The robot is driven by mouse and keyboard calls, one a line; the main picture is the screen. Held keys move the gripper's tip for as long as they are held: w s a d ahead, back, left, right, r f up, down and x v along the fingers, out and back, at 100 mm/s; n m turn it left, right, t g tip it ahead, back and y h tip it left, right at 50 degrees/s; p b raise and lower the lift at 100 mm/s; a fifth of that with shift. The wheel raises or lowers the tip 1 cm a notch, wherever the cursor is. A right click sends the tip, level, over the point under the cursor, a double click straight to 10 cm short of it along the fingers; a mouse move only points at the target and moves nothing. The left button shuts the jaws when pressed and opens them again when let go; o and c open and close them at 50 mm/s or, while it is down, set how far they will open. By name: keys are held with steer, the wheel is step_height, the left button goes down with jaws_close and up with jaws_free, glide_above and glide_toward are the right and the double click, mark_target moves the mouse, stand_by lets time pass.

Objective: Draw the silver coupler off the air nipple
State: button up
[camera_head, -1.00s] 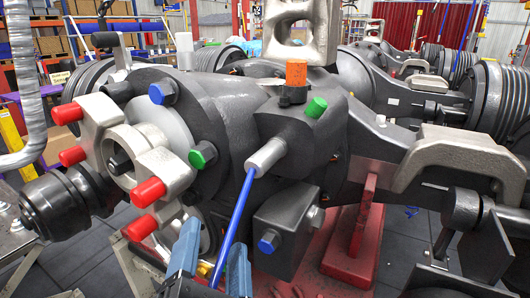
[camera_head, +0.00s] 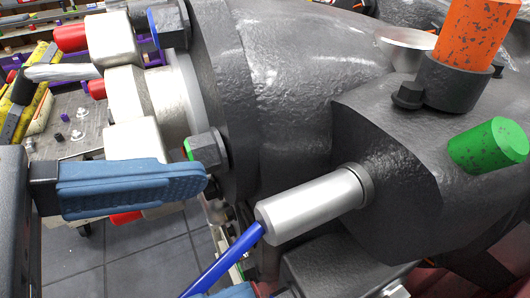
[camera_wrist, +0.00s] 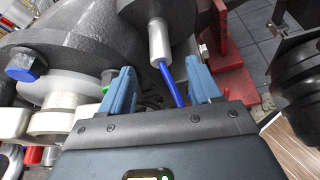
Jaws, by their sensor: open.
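The silver coupler (camera_head: 312,205) is a smooth cylinder sticking out of a dark housing on the axle, pointing down and left. It also shows in the wrist view (camera_wrist: 158,40). A blue hose (camera_head: 222,262) runs from its free end. The air nipple is hidden; the coupler sits against the housing's boss. My gripper (camera_head: 228,238) is open, with blue-padded fingers on either side of the hose. In the wrist view my gripper (camera_wrist: 160,72) has its fingertips just short of the coupler's hose end, which lies between their lines. The fingers appear apart from coupler and hose.
An orange cap (camera_head: 476,40) and a green cap (camera_head: 489,146) stand on the housing right of the coupler. A hex bolt (camera_head: 208,150) is close to the upper finger. A red stand (camera_wrist: 236,88) is to the right in the wrist view.

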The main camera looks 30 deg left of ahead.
mark_target(264, 220)
steer(key=shift+p+x, duration=0.35)
steer(key=shift+x, duration=3.25)
steer(key=shift+c, duration=0.3)
steer(key=c, duration=1.1)
steer(key=shift+o, duration=0.2)
steer(key=shift+s+a, duration=0.1)
steer(key=shift+s, duration=0.05)
steer(key=shift+s+a+p, duration=0.15)
steer(key=shift+s+a, duration=0.35)
steer(key=shift+s, duration=0.3)
steer(key=shift+s+a+p, duration=0.15)
steer(key=shift+s+a, duration=0.35)
steer(key=shift+s, duration=0.35)
steer(key=shift+s+a+p, duration=0.15)
steer(key=shift+s+a, duration=0.3)
steer(key=shift+s, duration=0.35)
steer(key=shift+r, duration=0.2)
